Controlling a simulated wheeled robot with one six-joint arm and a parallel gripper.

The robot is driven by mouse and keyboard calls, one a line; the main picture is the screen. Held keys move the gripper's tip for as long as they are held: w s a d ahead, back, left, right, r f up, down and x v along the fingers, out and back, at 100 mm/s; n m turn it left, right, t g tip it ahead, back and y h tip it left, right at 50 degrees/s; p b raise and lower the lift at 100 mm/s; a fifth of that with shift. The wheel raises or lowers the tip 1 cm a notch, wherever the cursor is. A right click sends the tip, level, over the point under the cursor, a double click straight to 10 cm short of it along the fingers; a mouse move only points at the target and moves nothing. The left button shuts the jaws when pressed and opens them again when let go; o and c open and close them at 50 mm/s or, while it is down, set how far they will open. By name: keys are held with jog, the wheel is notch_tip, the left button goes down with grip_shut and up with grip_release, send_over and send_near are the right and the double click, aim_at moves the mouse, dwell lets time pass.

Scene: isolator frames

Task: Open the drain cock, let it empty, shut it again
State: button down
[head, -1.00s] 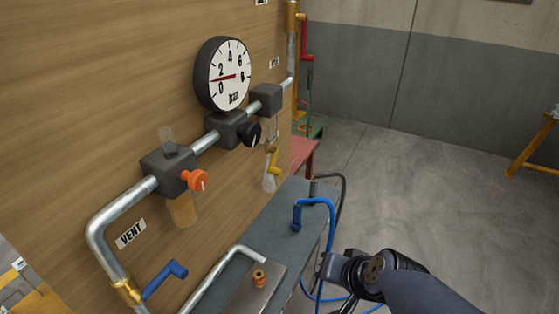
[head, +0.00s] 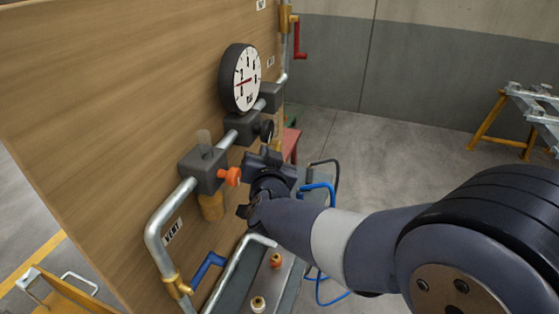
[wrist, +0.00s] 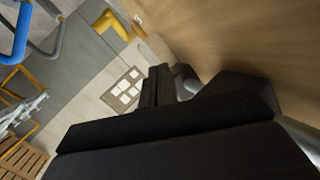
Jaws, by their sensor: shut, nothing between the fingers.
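My gripper (head: 266,160) is shut and empty, raised in front of the wooden panel, just right of the orange knob (head: 230,176). Its dark fingers (wrist: 160,86) show together in the wrist view. A yellow handle (wrist: 108,24), perhaps the drain cock's, shows at the top of the wrist view, apart from the fingers. In the head view my gripper hides the area below the black knob (head: 267,130), where that cock hung earlier. No label names the drain cock. An amber bowl (head: 211,207) hangs under the left grey block (head: 203,170).
The pressure gauge (head: 240,78) sits above the grey pipe line. A blue lever (head: 208,268) is low by the VENT label (head: 173,231).

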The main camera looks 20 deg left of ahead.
dwell(0.3)
jog(key=w+f+b, duration=0.6)
jog(key=b, duration=0.1)
jog(key=shift+d+f, duration=0.2)
jog(key=shift+f, duration=0.1)
dwell(2.0)
jog(key=shift+w+f+b, duration=0.25)
jog(key=shift+b, duration=0.15)
jog(key=shift+w+d+f+b, duration=0.1)
jog(key=shift+w+f+b, duration=1.15)
jog(key=shift+f+b, duration=0.25)
dwell(1.9)
jog(key=shift+r, duration=0.1)
